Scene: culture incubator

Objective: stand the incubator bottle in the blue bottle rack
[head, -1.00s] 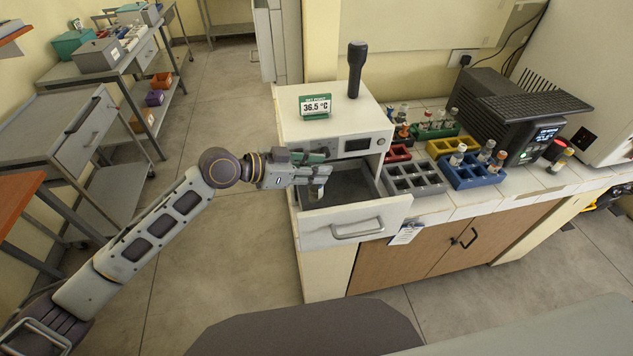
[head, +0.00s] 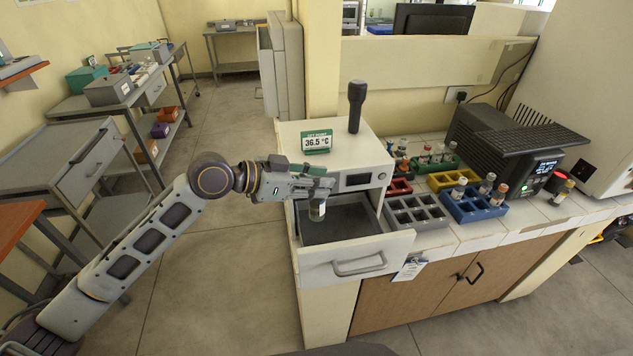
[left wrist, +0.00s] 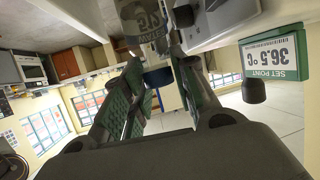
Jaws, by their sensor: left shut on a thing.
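My left gripper (head: 322,186) is shut on the incubator bottle (head: 317,211), a small clear bottle with a pale label. The bottle hangs upright below the fingers, over the open incubator drawer (head: 375,243). In the left wrist view the bottle (left wrist: 143,18) shows at the top, between the green-padded fingers (left wrist: 150,75). The blue bottle rack (head: 470,211) stands on the counter to the right, with three bottles in it and some empty holes. My right gripper is not in view.
The incubator (head: 285,150) carries a set-point sign (head: 317,142) and a dark upright handle-like object (head: 355,105). A grey empty rack (head: 416,212) lies between drawer and blue rack. Yellow (head: 450,180), green (head: 432,165) and red (head: 400,187) racks stand behind.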

